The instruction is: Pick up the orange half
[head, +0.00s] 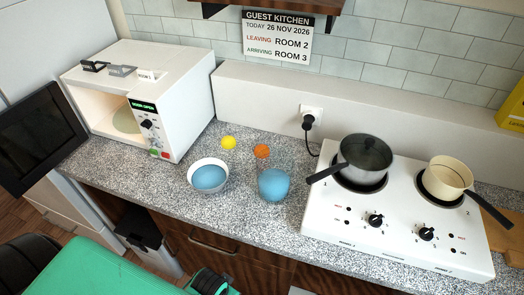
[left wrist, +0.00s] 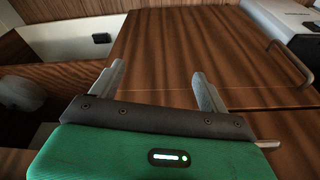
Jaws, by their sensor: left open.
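The orange half (head: 262,151) sits on the speckled worktop, towards the back, behind a blue cup (head: 273,185) and right of a small yellow fruit piece (head: 228,142). My left gripper (left wrist: 160,88) is open and empty in the left wrist view, its two pale fingers apart in front of brown wooden cabinet fronts. No fruit shows in that view. I cannot make out the left fingers in the head view. My right gripper is not in view.
A white bowl with a blue inside (head: 208,176) stands left of the cup. An open microwave (head: 170,110) stands at the left. A hob (head: 400,220) with a dark-lidded pot (head: 365,155) and a cream pan (head: 450,175) fills the right. A cabinet handle (left wrist: 290,62) sticks out below.

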